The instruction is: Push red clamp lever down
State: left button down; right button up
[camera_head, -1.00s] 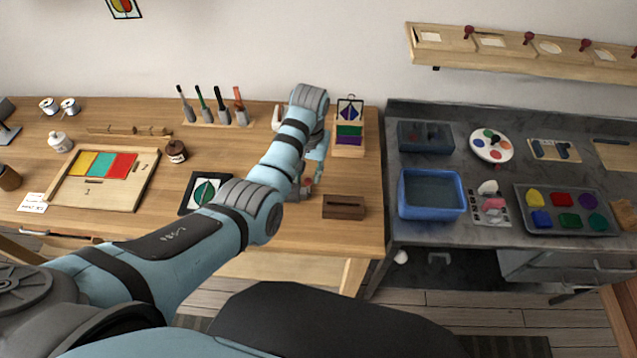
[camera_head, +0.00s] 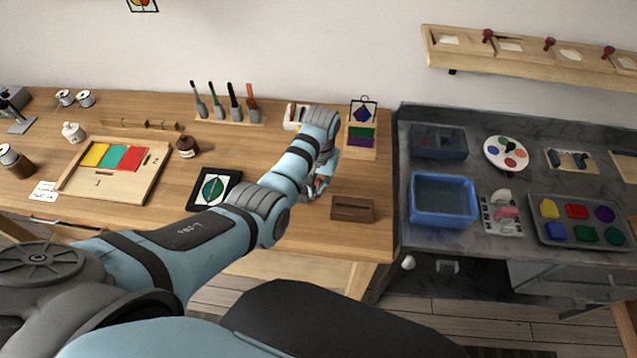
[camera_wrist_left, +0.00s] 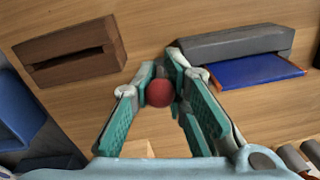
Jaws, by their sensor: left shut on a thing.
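The red ball knob of the clamp lever (camera_wrist_left: 160,93) shows in the left wrist view between the teal fingers of my left gripper (camera_wrist_left: 163,82). The fingers are closed in around it. A grey block (camera_wrist_left: 240,42) with a blue plate (camera_wrist_left: 255,71) lies just right of the fingers; I cannot tell how the lever joins it. In the head view my left gripper (camera_head: 318,186) is low over the right part of the wooden table, and my wrist hides most of the clamp. My right gripper is not in view.
A brown slotted wooden block (camera_head: 352,209) stands close to the gripper, also in the left wrist view (camera_wrist_left: 70,52). A wooden rack with coloured pieces (camera_head: 361,148) stands behind, a framed leaf picture (camera_head: 214,189) to the left. A blue basin (camera_head: 443,200) sits on the counter at right.

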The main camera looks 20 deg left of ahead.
pick_arm(q)
jog(key=shift+w+r, duration=0.1)
jog(key=shift+s+d+t+p, duration=0.1)
jog(key=shift+s+t+p, duration=0.25)
jog(key=shift+t+p, duration=0.25)
jog(key=shift+s+f+t+y, duration=0.4)
jog(key=shift+t, duration=0.5)
jog(key=shift+s+d+t, duration=0.1)
jog(key=shift+s+t, duration=0.1)
jog(key=shift+t, duration=0.4)
jog(key=c, duration=1.8)
grip_release()
jog(key=shift+o, duration=0.4)
jog(key=shift+s, duration=0.2)
jog(key=shift+r, duration=0.15)
